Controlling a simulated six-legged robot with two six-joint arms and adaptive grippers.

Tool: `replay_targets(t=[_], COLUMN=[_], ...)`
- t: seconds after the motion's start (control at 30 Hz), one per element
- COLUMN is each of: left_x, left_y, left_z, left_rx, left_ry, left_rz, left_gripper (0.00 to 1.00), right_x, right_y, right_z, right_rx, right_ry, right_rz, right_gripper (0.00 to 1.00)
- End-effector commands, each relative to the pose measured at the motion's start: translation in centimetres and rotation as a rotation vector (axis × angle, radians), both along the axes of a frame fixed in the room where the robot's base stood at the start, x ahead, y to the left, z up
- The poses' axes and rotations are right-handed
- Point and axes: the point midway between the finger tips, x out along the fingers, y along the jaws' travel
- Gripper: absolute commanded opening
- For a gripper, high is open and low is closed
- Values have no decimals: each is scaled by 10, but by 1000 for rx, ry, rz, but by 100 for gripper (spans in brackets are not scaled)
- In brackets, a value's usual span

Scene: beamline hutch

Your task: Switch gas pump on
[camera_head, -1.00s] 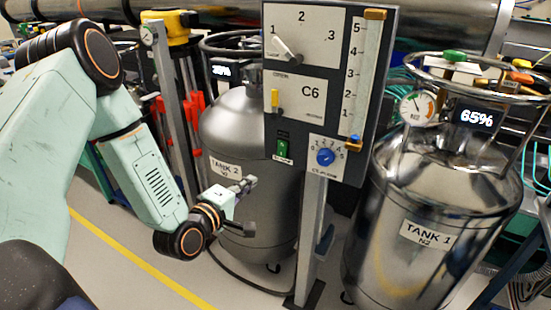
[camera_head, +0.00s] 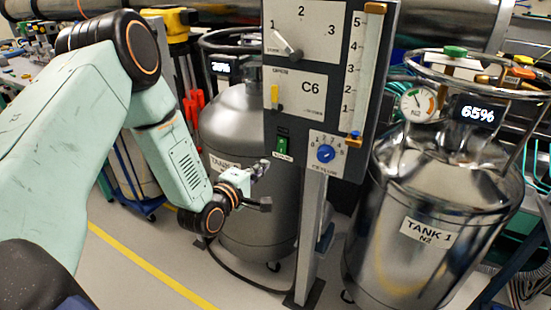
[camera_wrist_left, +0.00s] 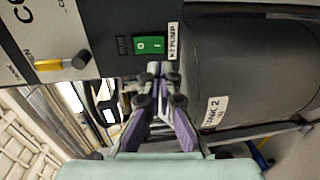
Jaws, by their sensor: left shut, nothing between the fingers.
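The control panel (camera_head: 345,100) stands on a grey post. Low on it is a small green rocker switch (camera_head: 282,146), with a white label under it. In the left wrist view the switch (camera_wrist_left: 149,45) appears sideways beside a label (camera_wrist_left: 173,41) ending in "PUMP". My left gripper (camera_head: 262,168) is shut and empty, below and left of the switch, in front of the tank 2 area. In the left wrist view the fingertips (camera_wrist_left: 157,70) are close together just below the switch in the picture, apparently apart from it. My right gripper is out of view.
A blue knob (camera_head: 326,154) sits right of the switch. A yellow lever (camera_head: 275,96) and a white selector lever (camera_head: 288,48) are above. Tank 2 (camera_head: 240,125) stands behind left, and shiny tank 1 (camera_head: 430,205) stands right. Open floor lies at lower left.

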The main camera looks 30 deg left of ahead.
Motion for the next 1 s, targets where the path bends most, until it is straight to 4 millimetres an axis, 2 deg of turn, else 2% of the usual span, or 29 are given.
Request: replay_targets(t=[0.2,0.43,0.6,1.0], left_x=[41,68,77,78], left_y=[-3,-2,-3,-3], left_z=[-5,-9,-10,-10], left_rx=[2,0,0,-1], left_ry=[-2,-1,0,-1], left_rz=[-2,0,0,0], left_gripper=[0,0,0,0], right_x=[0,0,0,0], right_y=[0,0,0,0], right_z=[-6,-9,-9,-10], right_rx=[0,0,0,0], right_ry=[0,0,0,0], right_rz=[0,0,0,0], right_gripper=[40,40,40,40])
